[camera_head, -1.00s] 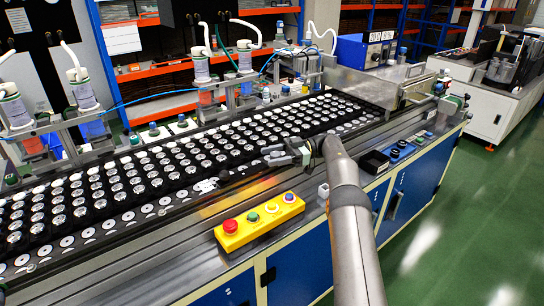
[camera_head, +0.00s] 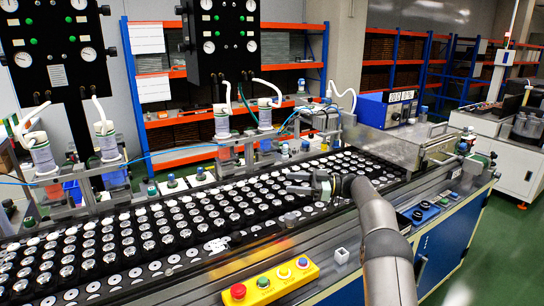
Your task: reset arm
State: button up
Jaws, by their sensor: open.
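My grey arm comes up from the bottom right and bends at the wrist. The trays (camera_head: 150,238) below hold rows of round silver speaker parts. A few white pieces (camera_head: 216,245) lie at the trays' front edge, left of my gripper.
Dispensing stations with bottles (camera_head: 221,123) stand behind the conveyor. A blue control unit (camera_head: 388,110) is at the back right. A black switch box (camera_head: 418,214) is right of my arm.

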jog(key=w+a+r+m+t+h+p, duration=0.15)
jog(key=w+r+m+t, duration=0.25)
jog(key=r+t, duration=0.7)
jog(key=s+d+r+m+t+h+p, duration=0.2)
jog(key=d+r+m+t+h, duration=0.3)
jog(key=r+m+h, duration=0.5)
jog(key=s+d+f+m+g+h+p, duration=0.1)
jog(key=s+d+f+m+g+h, duration=0.15)
jog(key=s, duration=0.65)
jog(key=s+d+f+m+g+h+p, duration=0.1)
jog(key=s+f+g+h, duration=0.25)
jog(key=s, duration=0.55)
jog(key=s+d+f+m+g+h+p, duration=0.1)
jog(key=s+d+f+g+h, duration=0.2)
jog(key=s, duration=0.6)
jog(key=s+a+f+g, duration=0.2)
jog(key=s+f, duration=0.1)
jog(key=s, duration=0.5)
jog(key=s+a+f+g+y+p, duration=0.1)
jog(key=s+a+f+g, duration=0.1)
jog(key=s, duration=0.6)
jog(key=s+a+f+g+p, duration=0.1)
jog(key=s+a+f+g, duration=0.1)
jog(key=s, duration=0.6)
notch_tip(320, 180, down, 2)
jog(key=shift+s+f+g+y, duration=0.25)
jog(key=shift+s+g+y, duration=0.15)
jog(key=shift+g, duration=0.1)
